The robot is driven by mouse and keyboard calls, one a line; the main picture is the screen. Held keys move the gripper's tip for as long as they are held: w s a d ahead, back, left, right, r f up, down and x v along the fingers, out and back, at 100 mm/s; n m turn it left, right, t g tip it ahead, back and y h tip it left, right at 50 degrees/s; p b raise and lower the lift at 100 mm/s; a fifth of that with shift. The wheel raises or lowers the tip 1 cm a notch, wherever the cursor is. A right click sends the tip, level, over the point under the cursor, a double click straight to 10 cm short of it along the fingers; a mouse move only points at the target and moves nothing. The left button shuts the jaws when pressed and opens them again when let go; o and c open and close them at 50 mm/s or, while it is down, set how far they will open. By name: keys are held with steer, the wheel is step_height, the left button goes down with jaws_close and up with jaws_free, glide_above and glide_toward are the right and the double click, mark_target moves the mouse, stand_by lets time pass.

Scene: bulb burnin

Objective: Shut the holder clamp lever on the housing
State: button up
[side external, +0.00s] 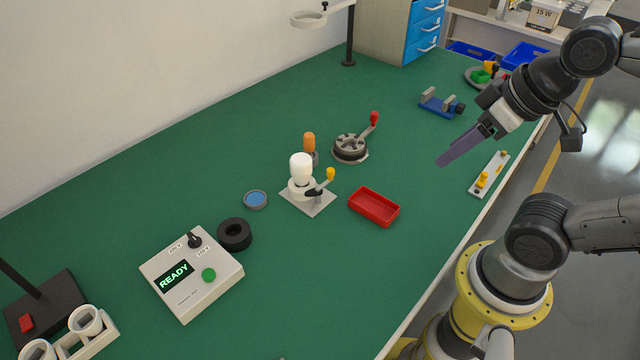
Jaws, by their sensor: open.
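The housing (301,189) is a light ring on a square grey plate (323,202) in the middle of the green table. A white bulb (301,166) stands upright in it. The clamp lever (322,185) is a dark arm with a yellow knob (330,173), sticking out to the right of the housing and angled upward. My gripper (458,150) is open and empty, in the air to the right of the housing and well apart from it. Its fingers point down and left, and the gap between them is hard to see from here.
A red tray (374,207) lies right of the housing. An orange-handled tool (309,145) and a round fixture with a red-knobbed lever (350,148) stand behind. A tester reading READY (191,274), a black ring (234,234) and a blue-centred dish (255,200) are left. Bare table lies in front.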

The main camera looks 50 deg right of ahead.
steer(key=shift+o, duration=0.4)
steer(key=w+r+n, duration=0.5)
steer(key=n+g, duration=0.4)
steer(key=g, duration=0.2)
glide_above(331, 169)
step_height(331, 169, down, 11)
step_height(331, 169, down, 14)
steer(key=shift+a+r, duration=0.1)
